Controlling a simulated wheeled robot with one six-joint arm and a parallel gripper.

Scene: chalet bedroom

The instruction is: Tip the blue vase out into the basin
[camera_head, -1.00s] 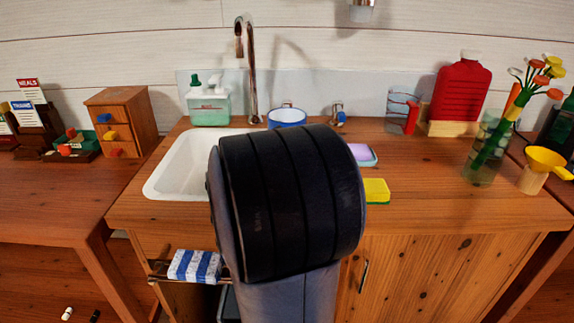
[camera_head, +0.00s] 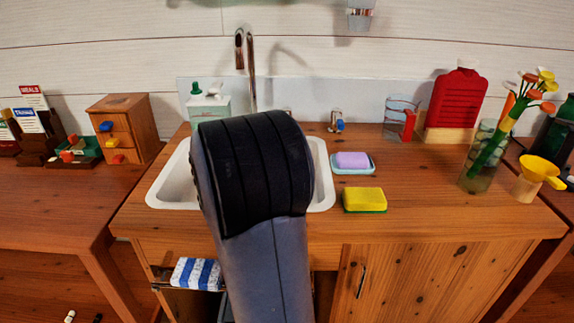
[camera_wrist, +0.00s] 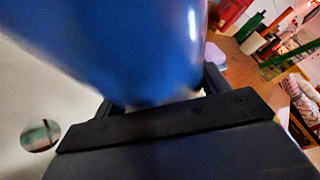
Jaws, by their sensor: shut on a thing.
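The blue vase (camera_wrist: 130,45) fills the upper part of the wrist view, glossy and very close. My gripper (camera_wrist: 160,95) is shut on it, with a dark finger on each side. The white basin (camera_head: 325,180) is set into the wooden counter, partly hidden behind my arm in the head view. In the wrist view the pale basin surface and its round drain (camera_wrist: 40,135) show beside and beyond the vase. The vase and gripper are hidden behind my arm in the head view. The vase's mouth and contents are not visible, and its exact tilt cannot be told.
A tap (camera_head: 246,65) arches behind the basin, with a soap bottle (camera_head: 207,103) at its left. A purple soap on a dish (camera_head: 352,161) and a yellow sponge (camera_head: 365,199) lie right of the basin. A flower vase (camera_head: 484,157) stands farther right.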

